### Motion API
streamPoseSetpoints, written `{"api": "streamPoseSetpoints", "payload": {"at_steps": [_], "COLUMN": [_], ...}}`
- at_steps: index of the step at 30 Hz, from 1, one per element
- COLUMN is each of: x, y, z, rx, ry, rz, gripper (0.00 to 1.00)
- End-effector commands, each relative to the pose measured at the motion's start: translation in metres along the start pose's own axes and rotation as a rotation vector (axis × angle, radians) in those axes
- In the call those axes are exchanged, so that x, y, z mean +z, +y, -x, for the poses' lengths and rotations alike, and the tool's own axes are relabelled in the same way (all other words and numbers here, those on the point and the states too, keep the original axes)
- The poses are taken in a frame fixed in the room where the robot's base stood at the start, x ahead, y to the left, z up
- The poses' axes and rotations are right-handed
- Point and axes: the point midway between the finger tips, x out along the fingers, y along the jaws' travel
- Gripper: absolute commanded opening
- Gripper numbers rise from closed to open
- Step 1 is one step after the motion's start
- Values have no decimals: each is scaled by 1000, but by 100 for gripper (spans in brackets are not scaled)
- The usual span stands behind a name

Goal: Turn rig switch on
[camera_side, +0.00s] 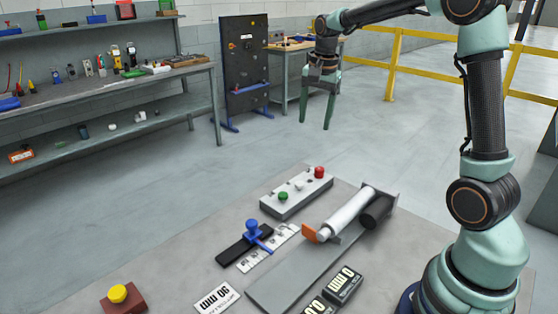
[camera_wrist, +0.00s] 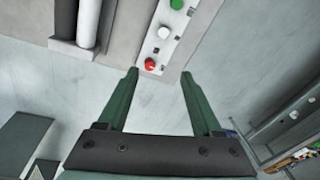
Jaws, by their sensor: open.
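A pale control box (camera_side: 297,198) lies on the grey table, with a green button (camera_side: 283,196), a small white knob (camera_side: 299,185) and a red button (camera_side: 320,172) along its top. Which of these is the rig switch I cannot tell. The wrist view shows the red button (camera_wrist: 151,64), white knob (camera_wrist: 164,32) and green button (camera_wrist: 176,5). My gripper (camera_side: 315,126) is open and empty, fingers pointing down, high above and beyond the box's red end. In the wrist view my gripper (camera_wrist: 160,74) has its fingertips apart, the red button appearing between them.
A white cylinder (camera_side: 348,210) with an orange end piece (camera_side: 311,233) lies on a grey rail (camera_side: 287,275). A blue-knobbed slider (camera_side: 253,230), a yellow button (camera_side: 118,293) on a brown block and black marked blocks (camera_side: 343,286) share the table. Air around my gripper is clear.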

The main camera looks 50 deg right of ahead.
Motion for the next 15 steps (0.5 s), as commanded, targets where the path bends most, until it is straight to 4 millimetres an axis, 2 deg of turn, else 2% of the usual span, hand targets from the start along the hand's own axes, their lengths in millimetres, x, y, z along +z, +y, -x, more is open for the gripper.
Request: {"api": "streamPoseSetpoints", "payload": {"at_steps": [1, 6, 10, 15], "x": [-15, -53, -71, -79], "y": [-1, 1, 5, 8], "z": [-14, -50, -68, -80], "rx": [25, 88, 119, 135], "ry": [-14, -41, -51, -55], "rz": [-83, -328, -451, -514], "gripper": [67, 67, 67, 67]}}
